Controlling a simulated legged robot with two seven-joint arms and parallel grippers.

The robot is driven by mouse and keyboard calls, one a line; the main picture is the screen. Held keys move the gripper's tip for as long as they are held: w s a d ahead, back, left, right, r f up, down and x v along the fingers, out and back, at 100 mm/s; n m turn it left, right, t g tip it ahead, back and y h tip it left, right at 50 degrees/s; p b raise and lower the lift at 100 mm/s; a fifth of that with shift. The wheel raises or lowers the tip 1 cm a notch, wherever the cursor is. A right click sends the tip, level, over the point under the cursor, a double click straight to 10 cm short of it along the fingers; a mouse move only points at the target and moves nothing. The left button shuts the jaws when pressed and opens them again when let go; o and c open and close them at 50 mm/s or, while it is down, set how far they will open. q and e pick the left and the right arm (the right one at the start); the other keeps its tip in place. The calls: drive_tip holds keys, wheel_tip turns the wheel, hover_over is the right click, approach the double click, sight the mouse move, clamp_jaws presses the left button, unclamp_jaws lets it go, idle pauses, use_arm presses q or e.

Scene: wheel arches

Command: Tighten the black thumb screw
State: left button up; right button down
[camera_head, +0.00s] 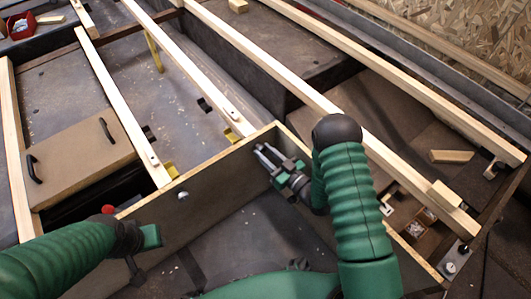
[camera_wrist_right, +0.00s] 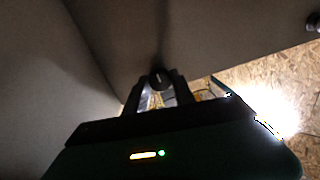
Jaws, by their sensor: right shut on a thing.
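The black thumb screw (camera_wrist_right: 160,78) shows in the right wrist view, at the grey panel and between my right fingertips. My right gripper (camera_head: 264,152) is shut on it, its fingers pointing at the inner face of the grey panel (camera_head: 215,185) near the panel's corner. In the head view the screw is too small and covered to make out. My left gripper (camera_head: 146,252) is at the lower left, in front of the panel and apart from the screw. Its fingers are partly hidden and dark, so I cannot tell their opening.
A small round fitting (camera_head: 183,195) sits on the same panel, left of my right gripper. A red knob (camera_head: 108,210) shows behind the panel edge. Long wooden beams (camera_head: 260,75) cross behind. A brown box (camera_head: 80,165) with black handles lies at left. A wood block (camera_head: 452,156) lies at right.

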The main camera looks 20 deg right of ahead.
drive_tip(key=shift+s+a+f+n+t+h+p, duration=0.15)
drive_tip(key=shift+n+h+p, duration=0.55)
drive_tip(key=shift+n, duration=4.95)
drive_tip(key=shift+d+f+n+t+h+p, duration=0.2)
drive_tip(key=shift+n+p, duration=0.8)
drive_tip(key=shift+n, duration=4.7)
drive_tip(key=shift+s+a+f+n+t+h+p, duration=0.15)
drive_tip(key=shift+n+h+p, duration=0.6)
drive_tip(key=shift+n, duration=4.9)
drive_tip(key=shift+w+a+r, duration=0.1)
drive_tip(key=shift+r, duration=0.05)
drive_tip(key=c, duration=1.3)
unclamp_jaws()
drive_tip(key=shift+o, duration=1.2)
drive_tip(key=shift+r, duration=0.15)
